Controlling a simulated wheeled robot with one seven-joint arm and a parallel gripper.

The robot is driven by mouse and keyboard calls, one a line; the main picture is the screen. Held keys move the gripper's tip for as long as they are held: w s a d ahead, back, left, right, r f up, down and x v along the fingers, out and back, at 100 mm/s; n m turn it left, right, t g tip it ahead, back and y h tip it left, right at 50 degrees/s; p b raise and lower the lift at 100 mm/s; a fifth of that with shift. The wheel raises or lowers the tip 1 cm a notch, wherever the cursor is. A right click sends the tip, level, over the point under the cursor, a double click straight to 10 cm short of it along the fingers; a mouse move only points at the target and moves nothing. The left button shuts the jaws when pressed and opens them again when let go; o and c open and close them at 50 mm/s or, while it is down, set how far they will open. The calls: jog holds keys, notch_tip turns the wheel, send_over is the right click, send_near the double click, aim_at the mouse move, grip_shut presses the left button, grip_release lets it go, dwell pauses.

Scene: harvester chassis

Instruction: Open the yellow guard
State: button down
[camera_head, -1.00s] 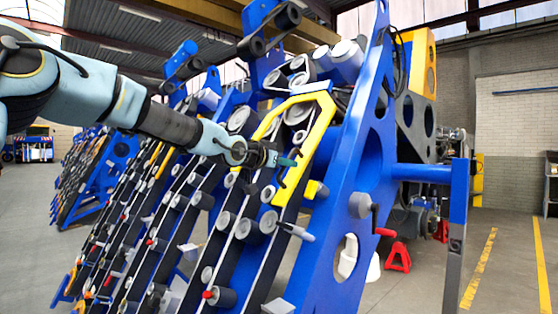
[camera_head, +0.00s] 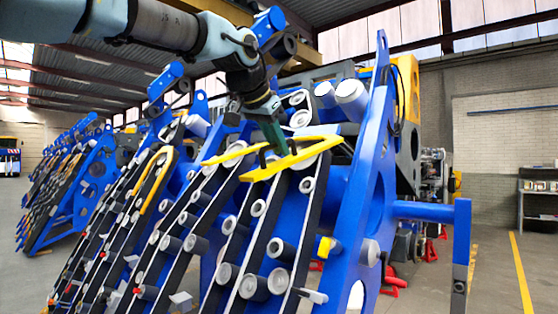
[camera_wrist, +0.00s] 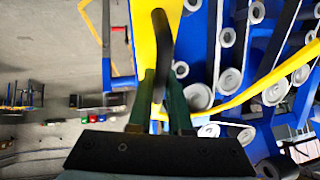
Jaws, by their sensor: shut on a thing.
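The yellow guard (camera_head: 302,156) is a bent yellow frame on the blue harvester chassis (camera_head: 366,180). It is swung up and stands out from the sloping rows of rollers. My gripper (camera_head: 277,143) comes down from above with its green fingers at the guard. In the wrist view, the fingers are shut on the guard's black handle (camera_wrist: 158,50), which stands on the broad yellow bar (camera_wrist: 144,40). The contact itself is partly hidden by the fingers.
Grey rollers (camera_head: 255,287) and black belts lie below the guard. A second yellow loop (camera_head: 150,190) sits on the rows to the left. A blue side arm with a post (camera_head: 461,240) sticks out at right. Open floor lies at far right.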

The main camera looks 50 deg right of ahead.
jog(key=shift+a+r+y, duration=0.1)
jog(key=shift+r+y, duration=0.3)
jog(key=shift+r, duration=1.25)
jog(key=c, duration=0.8)
grip_release()
jog(key=shift+f, duration=0.1)
jog(key=shift+c, duration=0.2)
jog(key=b+v, duration=0.1)
jog(key=v, duration=0.9)
jog(key=shift+a+r+b, duration=0.25)
jog(key=shift+r+b, duration=0.05)
jog(key=shift+b, duration=0.05)
